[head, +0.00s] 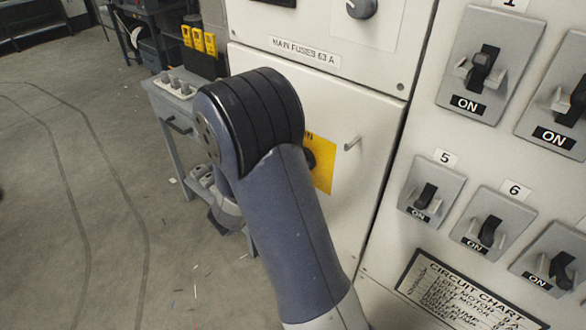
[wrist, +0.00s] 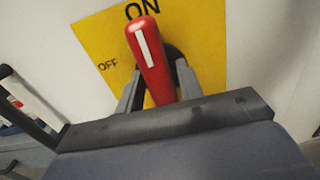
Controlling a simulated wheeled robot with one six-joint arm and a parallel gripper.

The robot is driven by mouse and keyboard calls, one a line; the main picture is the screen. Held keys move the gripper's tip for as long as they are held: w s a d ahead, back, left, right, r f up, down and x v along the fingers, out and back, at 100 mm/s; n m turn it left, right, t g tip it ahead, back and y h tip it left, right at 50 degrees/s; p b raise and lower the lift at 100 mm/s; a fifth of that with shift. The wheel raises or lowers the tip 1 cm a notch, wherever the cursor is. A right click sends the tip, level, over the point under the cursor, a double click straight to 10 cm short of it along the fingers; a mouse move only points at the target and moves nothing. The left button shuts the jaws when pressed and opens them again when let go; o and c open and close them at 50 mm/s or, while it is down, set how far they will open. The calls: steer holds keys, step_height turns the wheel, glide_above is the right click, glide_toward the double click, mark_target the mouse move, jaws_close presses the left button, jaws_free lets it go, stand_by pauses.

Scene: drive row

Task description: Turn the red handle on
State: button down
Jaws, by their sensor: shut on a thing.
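The red handle (wrist: 150,62), with a white stripe, stands in front of a yellow plate (wrist: 92,45) in the wrist view. Its free end points up, tilted slightly left, just under the word ON. The word OFF is to its left. My gripper (wrist: 158,88) has one grey finger on each side of the handle's lower part and is shut on it. A dark round hub (wrist: 175,58) shows behind the handle. In the head view my arm covers the red handle, and only the right part of the yellow plate shows.
The plate is on a white cabinet door (head: 372,120) with a small metal pull (head: 352,143). Several grey switches (head: 490,65) marked ON and a circuit chart (head: 465,290) are to the right. A grey bench (head: 170,120) stands left.

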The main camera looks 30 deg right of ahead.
stand_by(0.4)
steer(key=c, duration=1.2)
jaws_free()
steer(key=b+v, duration=0.1)
steer(key=v, duration=0.9)
steer(key=shift+a, duration=0.4)
steer(key=shift+s+d, duration=0.1)
steer(key=p+x, duration=0.1)
steer(key=x, duration=0.9)
steer(key=shift+d, duration=0.35)
